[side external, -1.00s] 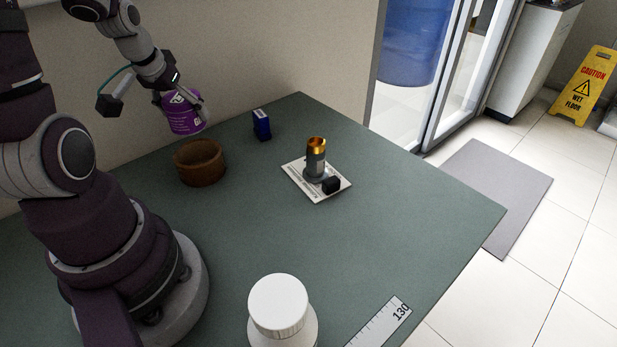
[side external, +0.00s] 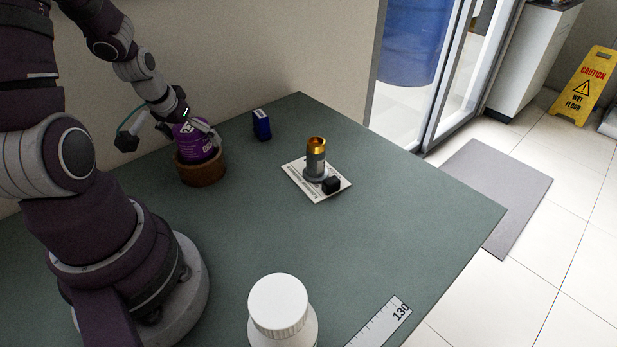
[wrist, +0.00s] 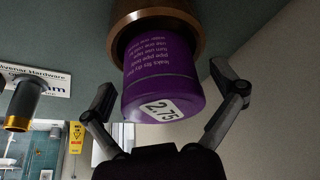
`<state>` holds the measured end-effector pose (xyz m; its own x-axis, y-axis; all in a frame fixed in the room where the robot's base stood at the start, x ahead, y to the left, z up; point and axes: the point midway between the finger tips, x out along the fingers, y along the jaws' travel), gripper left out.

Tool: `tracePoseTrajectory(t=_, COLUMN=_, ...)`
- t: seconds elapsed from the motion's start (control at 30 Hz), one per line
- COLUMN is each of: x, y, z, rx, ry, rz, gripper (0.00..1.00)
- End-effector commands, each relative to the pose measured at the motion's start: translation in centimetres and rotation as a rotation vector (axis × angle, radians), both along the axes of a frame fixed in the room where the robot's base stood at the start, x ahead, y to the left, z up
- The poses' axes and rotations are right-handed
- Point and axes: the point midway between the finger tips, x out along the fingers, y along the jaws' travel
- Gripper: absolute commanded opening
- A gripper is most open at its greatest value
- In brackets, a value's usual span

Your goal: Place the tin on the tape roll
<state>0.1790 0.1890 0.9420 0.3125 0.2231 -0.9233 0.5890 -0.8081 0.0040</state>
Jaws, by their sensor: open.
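The purple tin (side external: 194,143) stands on the brown tape roll (side external: 203,173), with its lower end at or inside the roll's top opening. In the wrist view the tin (wrist: 161,72) shows its printed side and a 2.75 price label, and the roll (wrist: 128,17) rings its far end. My gripper (side external: 192,129) is at the upper part of the tin. In the wrist view my gripper (wrist: 168,98) is open, with one finger on each side of the tin and a gap to each. How deep the tin sits in the roll is hidden.
A small blue box (side external: 262,125) stands right of the roll. A grey and copper fitting (side external: 315,160) stands on a white card (side external: 298,182) beside a black block (side external: 331,185). A white-lidded jar (side external: 280,310) and a ruler (side external: 385,322) are at the front. The table's middle is clear.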

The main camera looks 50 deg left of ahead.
Motion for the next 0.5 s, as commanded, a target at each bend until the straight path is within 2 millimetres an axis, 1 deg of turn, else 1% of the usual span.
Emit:
tracePoseTrajectory(t=0.17, x=0.0, y=0.0, z=0.0, rx=0.000, ry=0.000, rz=0.000, gripper=0.93)
tracePoseTrajectory(t=0.27, x=0.0, y=0.0, z=0.5, rx=0.002, ry=-0.001, rz=0.000, gripper=0.93)
tracePoseTrajectory(t=0.37, x=-0.4, y=-0.2, z=1.5, rx=0.004, ry=-0.002, rz=0.001, gripper=0.93)
tracePoseTrajectory(t=0.5, x=-1.1, y=-0.7, z=3.9, rx=0.007, ry=-0.005, rz=0.000, gripper=0.93)
